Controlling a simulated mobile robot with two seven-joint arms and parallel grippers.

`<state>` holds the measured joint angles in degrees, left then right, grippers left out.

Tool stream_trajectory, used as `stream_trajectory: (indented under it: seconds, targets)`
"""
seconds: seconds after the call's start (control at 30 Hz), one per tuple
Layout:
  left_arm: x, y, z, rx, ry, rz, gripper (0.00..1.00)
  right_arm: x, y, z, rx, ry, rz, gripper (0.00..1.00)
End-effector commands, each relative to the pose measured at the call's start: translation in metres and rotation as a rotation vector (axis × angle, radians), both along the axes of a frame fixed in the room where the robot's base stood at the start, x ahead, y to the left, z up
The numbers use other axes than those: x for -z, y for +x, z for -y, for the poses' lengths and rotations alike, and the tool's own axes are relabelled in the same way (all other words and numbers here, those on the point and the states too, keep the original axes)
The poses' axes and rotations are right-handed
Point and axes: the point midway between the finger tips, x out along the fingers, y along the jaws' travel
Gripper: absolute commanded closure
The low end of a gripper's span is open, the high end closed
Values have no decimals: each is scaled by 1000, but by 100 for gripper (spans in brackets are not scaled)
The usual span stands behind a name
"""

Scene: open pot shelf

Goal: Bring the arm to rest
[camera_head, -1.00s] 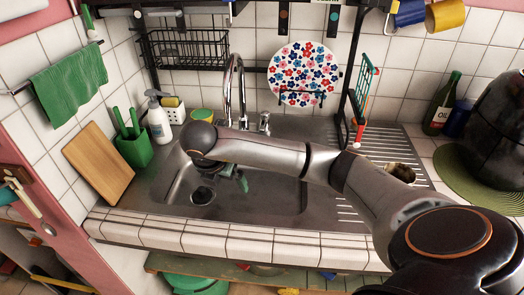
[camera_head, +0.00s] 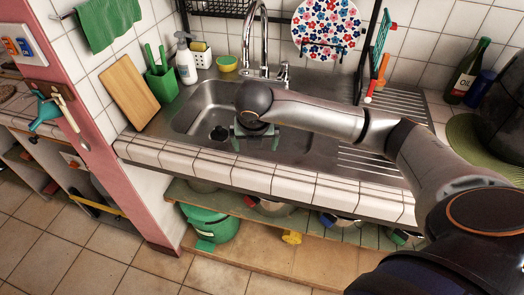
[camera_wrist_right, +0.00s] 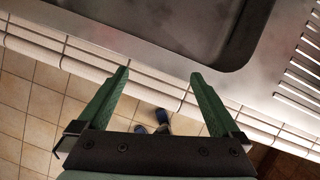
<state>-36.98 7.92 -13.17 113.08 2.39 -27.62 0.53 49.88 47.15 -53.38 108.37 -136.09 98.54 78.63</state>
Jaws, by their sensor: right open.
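My right arm reaches in from the lower right in the head view, over the front of the steel sink (camera_head: 190,116). My right gripper (camera_head: 256,146) hangs below the dark wrist joint, above the sink's front rim. In the right wrist view its two green fingers (camera_wrist_right: 160,74) are spread apart with nothing between them. The tiled counter edge (camera_wrist_right: 90,58) and the floor lie beneath them in that view. My left gripper is not in view.
A green cutlery holder (camera_head: 161,85), a soap bottle (camera_head: 186,62) and a wooden board (camera_head: 133,92) stand left of the sink. An oil bottle (camera_head: 468,72) stands at the right. Pots and a green bin (camera_head: 210,222) sit below the counter. The floor (camera_head: 80,255) in front is clear.

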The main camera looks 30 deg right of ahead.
Motion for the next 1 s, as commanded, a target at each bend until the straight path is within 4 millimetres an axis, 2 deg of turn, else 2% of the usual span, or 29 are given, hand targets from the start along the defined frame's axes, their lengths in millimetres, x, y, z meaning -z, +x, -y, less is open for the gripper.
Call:
stream_trajectory:
  seconds: [0.2,0.6,0.7,0.77,0.87,0.93,1.0]
  targets:
    - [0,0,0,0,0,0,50,0,-1,-3,-69,-1,2,0]
    - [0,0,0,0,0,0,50,0,-1,-3,-72,-1,2,0]
    - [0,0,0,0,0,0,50,3,-2,-10,-92,22,-2,0]
    - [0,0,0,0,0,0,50,8,-4,-26,-131,72,-6,0]
    - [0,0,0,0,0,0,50,18,-15,-74,-248,231,-13,0]
    - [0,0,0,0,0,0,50,20,-27,-121,-351,401,-10,0]
    - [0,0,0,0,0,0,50,12,-44,-172,-450,604,7,0]
